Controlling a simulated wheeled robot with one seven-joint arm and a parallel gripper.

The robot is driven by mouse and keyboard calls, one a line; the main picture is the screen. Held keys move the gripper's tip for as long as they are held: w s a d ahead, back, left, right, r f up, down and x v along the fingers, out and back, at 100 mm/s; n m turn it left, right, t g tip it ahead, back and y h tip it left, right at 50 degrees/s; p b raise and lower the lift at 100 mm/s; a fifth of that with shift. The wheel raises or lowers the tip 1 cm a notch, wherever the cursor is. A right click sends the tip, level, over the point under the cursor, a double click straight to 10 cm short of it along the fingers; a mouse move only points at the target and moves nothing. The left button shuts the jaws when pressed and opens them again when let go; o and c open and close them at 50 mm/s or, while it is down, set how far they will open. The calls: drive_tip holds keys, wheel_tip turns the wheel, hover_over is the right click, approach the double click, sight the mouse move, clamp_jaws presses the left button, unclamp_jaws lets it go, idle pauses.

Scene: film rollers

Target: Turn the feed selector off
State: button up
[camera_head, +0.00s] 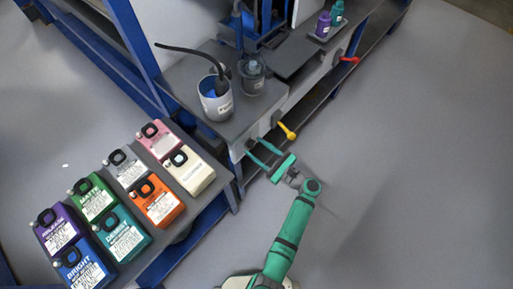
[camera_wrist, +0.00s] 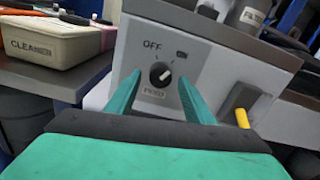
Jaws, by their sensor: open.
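The feed selector (camera_wrist: 160,74) is a small round black knob with a white pointer on a grey panel (camera_wrist: 205,62). OFF is printed at its upper left and ON at its upper right. The white pointer appears to tilt up and right, toward ON. A label below the knob is hard to read. My gripper (camera_wrist: 160,80) is open and empty, its green fingers left and right of the knob in the wrist view. Contact cannot be told. In the head view my gripper (camera_head: 254,150) is at the bench front, and the knob is not clearly visible.
A yellow lever (camera_head: 287,131) sticks out right of my gripper, and a red lever (camera_head: 349,60) is farther along. A white can (camera_head: 216,104) and a dark jar (camera_head: 252,78) stand on the bench above. A cleaner container (camera_wrist: 50,42) is at left. Open floor lies right.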

drive_tip(key=shift+w+a, duration=0.15)
drive_tip(key=shift+w, duration=0.05)
drive_tip(key=c, duration=1.1)
drive_tip(key=shift+o, duration=0.3)
drive_tip(key=n, duration=0.5)
drive_tip(key=shift+r+n, duration=0.1)
drive_tip(key=shift+n, duration=0.3)
drive_tip(key=n, duration=0.5)
drive_tip(key=shift+w+n, duration=0.1)
drive_tip(key=shift+n, duration=0.6)
